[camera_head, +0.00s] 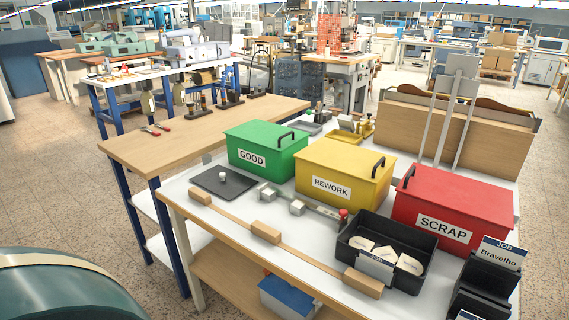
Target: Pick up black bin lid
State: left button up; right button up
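Neither of my grippers is in view.
Closed green (268,135), yellow (345,170) and red (452,200) bins stand in a row behind. A wooden bar with blocks (266,231) runs along the front of the white table (232,232). Metal fittings (298,207) lie between. A dark card holder (487,280) stands at right.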

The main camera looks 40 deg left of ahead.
aim_at(226, 183)
jog(key=u, duration=1.55)
